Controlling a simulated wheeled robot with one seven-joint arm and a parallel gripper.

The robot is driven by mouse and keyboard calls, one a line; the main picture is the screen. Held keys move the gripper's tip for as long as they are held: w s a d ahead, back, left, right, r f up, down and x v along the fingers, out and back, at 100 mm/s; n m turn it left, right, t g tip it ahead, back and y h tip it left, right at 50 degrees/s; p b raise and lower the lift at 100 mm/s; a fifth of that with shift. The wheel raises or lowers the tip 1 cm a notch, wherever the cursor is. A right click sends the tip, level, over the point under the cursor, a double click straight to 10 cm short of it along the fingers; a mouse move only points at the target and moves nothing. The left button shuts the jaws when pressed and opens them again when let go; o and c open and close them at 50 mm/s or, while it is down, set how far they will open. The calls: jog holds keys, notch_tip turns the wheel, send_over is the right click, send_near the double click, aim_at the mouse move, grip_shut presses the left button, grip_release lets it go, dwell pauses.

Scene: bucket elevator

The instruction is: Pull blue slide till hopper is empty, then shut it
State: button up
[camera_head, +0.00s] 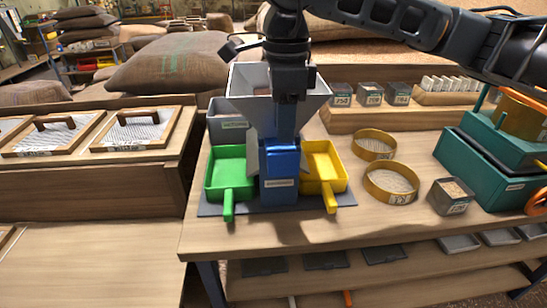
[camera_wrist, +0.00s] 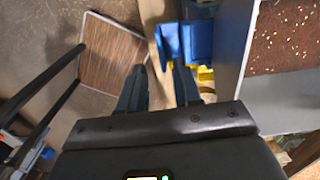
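The pale grey hopper (camera_head: 245,90) stands on the bench. In the wrist view its wall (camera_wrist: 236,45) borders a brown surface with pale specks (camera_wrist: 285,35), which looks like its contents. A labelled blue part (camera_head: 280,180) sits at the hopper's front; blue pieces also show in the wrist view (camera_wrist: 198,42). I cannot tell which is the slide or whether it is pulled out. My gripper (camera_head: 285,138) points down in front of the hopper, above the blue part. In the wrist view my gripper (camera_wrist: 159,72) has its fingers apart, with nothing visibly held between them.
A green tray (camera_head: 229,160) and a yellow tray (camera_head: 325,160) flank the blue part, handles toward the front. Round sieves (camera_head: 390,182), a small box (camera_head: 450,195) and a teal machine (camera_head: 490,165) stand to the right. Framed screens (camera_head: 135,130) lie left. The bench front is clear.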

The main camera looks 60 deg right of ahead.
aim_at(284, 153)
jog(key=shift+f+p, duration=0.45)
jog(key=shift+f, duration=3.4)
grip_shut()
